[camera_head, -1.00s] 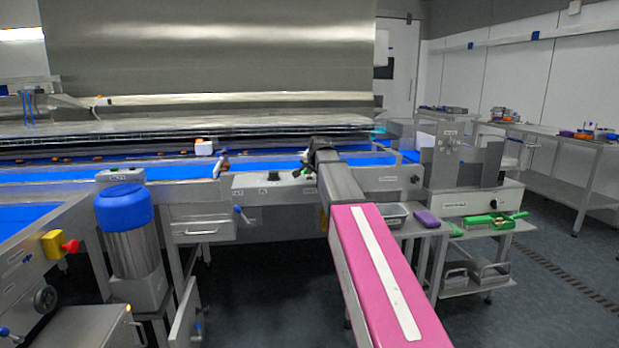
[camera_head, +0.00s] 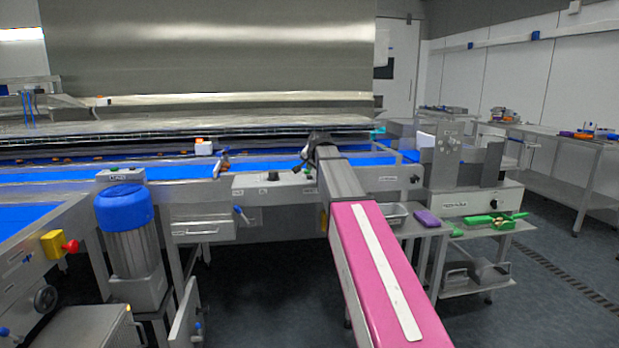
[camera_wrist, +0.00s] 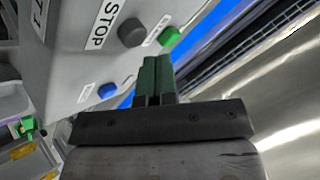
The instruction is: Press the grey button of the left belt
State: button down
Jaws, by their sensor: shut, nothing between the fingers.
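In the wrist view a grey control panel (camera_wrist: 75,55) fills the upper left. It carries a dark grey round button (camera_wrist: 132,32) beside a label reading STOP, a green button (camera_wrist: 170,38), and a blue button (camera_wrist: 107,90) lower down. My gripper (camera_wrist: 152,62) has its two dark green fingers shut together with nothing between them. In the picture the fingertips lie just below the grey and green buttons; whether they touch the panel I cannot tell.
A blue-capped motor (camera_head: 124,208) and a red stop knob (camera_head: 70,246) on a yellow box stand at the left. A small box with buttons (camera_head: 120,175) sits above the motor. A side table (camera_head: 470,228) with green tools (camera_head: 492,221) stands right of my arm.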

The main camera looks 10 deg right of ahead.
aim_at(311, 176)
jog(key=shift+r, duration=0.1)
jog(key=shift+r, duration=2.4)
jog(key=shift+s, duration=0.1)
